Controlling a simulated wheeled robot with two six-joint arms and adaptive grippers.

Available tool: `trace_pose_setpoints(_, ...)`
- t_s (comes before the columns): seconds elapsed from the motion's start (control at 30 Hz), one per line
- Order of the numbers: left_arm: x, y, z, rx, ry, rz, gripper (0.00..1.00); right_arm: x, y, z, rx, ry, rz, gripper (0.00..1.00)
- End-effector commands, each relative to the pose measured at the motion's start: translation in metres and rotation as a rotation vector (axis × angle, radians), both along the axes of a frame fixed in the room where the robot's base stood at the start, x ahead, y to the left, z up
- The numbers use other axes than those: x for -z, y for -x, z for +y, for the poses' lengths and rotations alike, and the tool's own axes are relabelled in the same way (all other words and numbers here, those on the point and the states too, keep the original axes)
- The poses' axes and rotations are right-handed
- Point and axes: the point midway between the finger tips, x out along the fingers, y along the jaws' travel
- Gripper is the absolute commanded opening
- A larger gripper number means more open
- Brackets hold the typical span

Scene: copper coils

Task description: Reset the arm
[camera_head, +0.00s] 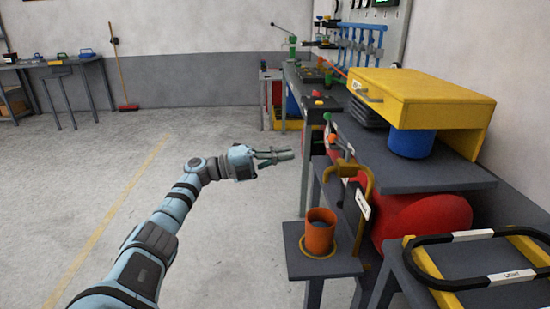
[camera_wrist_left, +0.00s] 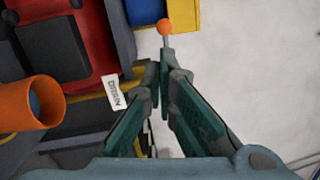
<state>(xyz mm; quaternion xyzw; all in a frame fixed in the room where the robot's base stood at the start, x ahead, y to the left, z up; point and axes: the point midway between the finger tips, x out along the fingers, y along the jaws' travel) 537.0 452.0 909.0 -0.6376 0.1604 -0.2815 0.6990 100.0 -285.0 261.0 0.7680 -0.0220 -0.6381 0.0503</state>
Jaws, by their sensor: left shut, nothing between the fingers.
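My left arm (camera_head: 150,250) comes in from the lower left and reaches out over the open floor in the head view. My left gripper (camera_head: 284,155) is shut and empty, pointing right toward the workbench. In the left wrist view, the left gripper (camera_wrist_left: 163,75) shows its green fingers with the tips together and nothing between them. An orange-topped knob (camera_wrist_left: 165,27) appears just beyond the fingertips there; I cannot tell how far off it is. My right gripper is not in view.
An orange cup (camera_head: 319,235) stands on a small grey stand (camera_head: 295,263). Behind it are a workbench (camera_head: 385,165), a yellow drawer unit (camera_head: 425,92) and a red tank (camera_head: 430,222). A black and yellow frame (camera_head: 415,268) is at the lower right. The floor (camera_head: 220,250) is clear.

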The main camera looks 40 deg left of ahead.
Motion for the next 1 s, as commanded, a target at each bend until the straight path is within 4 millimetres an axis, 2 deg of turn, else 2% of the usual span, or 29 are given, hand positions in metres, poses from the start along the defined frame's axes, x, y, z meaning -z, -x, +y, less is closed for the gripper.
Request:
trace_pose_setpoints(0.1, 0.003, 0.013, 0.011, -0.001, -0.002, 0.002, 0.00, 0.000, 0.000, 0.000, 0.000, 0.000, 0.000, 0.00)
trace_pose_setpoints(0.23, 0.004, 0.020, 0.017, -0.003, -0.001, 0.002, 0.00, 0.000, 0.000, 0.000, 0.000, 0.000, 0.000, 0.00)
trace_pose_setpoints(0.83, 0.004, 0.019, 0.020, -0.017, 0.004, 0.002, 0.00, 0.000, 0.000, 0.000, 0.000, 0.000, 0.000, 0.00)
trace_pose_setpoints(0.87, 0.003, 0.016, 0.024, -0.039, 0.012, 0.002, 0.00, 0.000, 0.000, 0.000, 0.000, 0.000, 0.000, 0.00)
trace_pose_setpoints(0.93, -0.004, 0.005, 0.045, -0.143, 0.063, -0.006, 0.00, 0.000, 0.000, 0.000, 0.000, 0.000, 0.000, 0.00)
trace_pose_setpoints(0.97, -0.008, -0.002, 0.061, -0.213, 0.104, -0.011, 0.00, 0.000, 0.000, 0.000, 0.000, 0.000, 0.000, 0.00)
trace_pose_setpoints(1.0, -0.007, -0.014, 0.086, -0.335, 0.204, -0.010, 0.00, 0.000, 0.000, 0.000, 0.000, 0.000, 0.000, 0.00)
